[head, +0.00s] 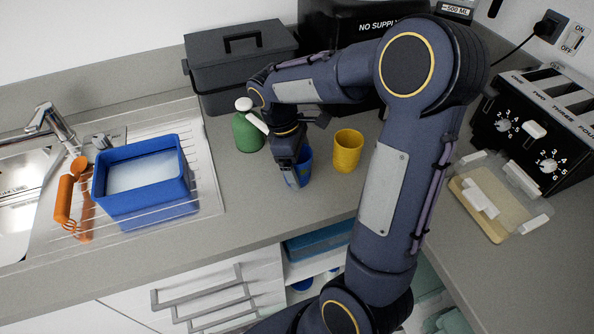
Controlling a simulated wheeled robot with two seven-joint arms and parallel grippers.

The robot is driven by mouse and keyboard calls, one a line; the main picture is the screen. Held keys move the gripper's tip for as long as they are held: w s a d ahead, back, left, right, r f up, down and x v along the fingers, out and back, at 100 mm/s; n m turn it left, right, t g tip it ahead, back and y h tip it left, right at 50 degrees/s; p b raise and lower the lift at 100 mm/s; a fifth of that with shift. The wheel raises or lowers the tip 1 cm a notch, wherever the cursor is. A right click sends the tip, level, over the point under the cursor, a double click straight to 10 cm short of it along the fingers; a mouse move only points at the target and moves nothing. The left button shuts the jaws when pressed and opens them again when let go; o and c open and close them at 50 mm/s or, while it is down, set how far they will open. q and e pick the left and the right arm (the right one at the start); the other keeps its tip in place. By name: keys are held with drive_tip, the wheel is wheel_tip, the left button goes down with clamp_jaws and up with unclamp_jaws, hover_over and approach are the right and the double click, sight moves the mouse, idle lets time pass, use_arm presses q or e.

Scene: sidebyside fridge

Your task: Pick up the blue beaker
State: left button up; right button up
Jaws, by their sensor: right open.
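The blue beaker (304,168) stands on the grey counter between a green bottle and a yellow beaker. My right gripper (291,178) is pointed down at its left side and covers part of it. The gripper is open; the picture does not show clearly whether a finger is inside the beaker or only in front of it. My right arm reaches across the middle of the view and hides the counter behind it. My left gripper is not in view.
The yellow beaker (347,152) stands close on the right, and the green bottle (247,133) on the left. A blue tub (147,205) sits on the drainer. A dark box (240,65) stands behind; a toaster (535,125) and cutting board (477,210) are right. The front counter is clear.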

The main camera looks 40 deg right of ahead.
drive_tip(key=c, duration=1.1)
drive_tip(key=shift+r, duration=0.15)
